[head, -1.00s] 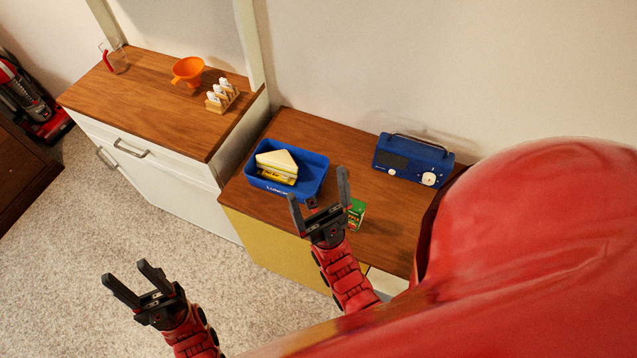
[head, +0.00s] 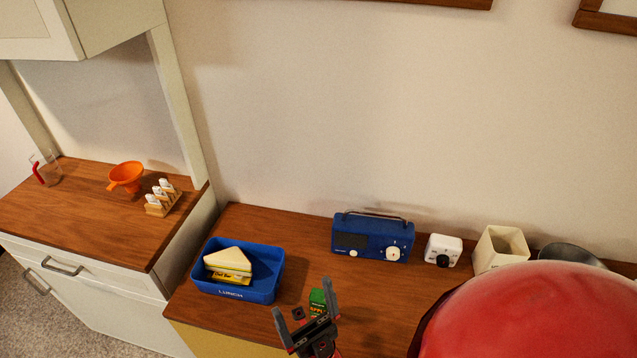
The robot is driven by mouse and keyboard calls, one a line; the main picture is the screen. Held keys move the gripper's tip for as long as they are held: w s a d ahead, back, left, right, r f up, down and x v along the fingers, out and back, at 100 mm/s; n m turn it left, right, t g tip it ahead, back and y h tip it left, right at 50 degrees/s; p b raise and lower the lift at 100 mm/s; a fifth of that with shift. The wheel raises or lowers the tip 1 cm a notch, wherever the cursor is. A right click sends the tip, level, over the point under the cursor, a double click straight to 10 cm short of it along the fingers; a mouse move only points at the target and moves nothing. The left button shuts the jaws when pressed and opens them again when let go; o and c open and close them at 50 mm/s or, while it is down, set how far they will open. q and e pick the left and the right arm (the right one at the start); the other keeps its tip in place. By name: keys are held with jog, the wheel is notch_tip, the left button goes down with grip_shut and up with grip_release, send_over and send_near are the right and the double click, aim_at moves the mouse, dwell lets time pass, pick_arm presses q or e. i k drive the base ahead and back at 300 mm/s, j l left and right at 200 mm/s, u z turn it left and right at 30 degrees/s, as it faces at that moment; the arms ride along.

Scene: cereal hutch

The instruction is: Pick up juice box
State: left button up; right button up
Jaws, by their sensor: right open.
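The juice box (head: 317,299) is a small green carton with a red picture and lettering. It stands on the wooden counter to the right of the blue lunch box. My right gripper (head: 305,299) is open in front of it, its two dark fingers apart. The fingers and palm hide the lower part of the carton. I cannot tell whether they touch it. My left gripper is out of the picture.
The blue lunch box (head: 232,294) holds a sandwich (head: 229,260) and a yellow bar. A blue radio (head: 372,237), a white timer-like cube (head: 443,250) and a cream container (head: 499,250) stand along the wall. My red body covers the lower right.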

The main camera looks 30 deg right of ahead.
aim_at(317, 304)
jog(key=z, duration=0.95)
jog(key=k+l+u, duration=0.2)
jog(key=l+u, duration=0.25)
jog(key=l, duration=0.2)
jog(key=k+l+u, duration=0.2)
jog(key=i+l, duration=0.05)
jog(key=l, duration=0.05)
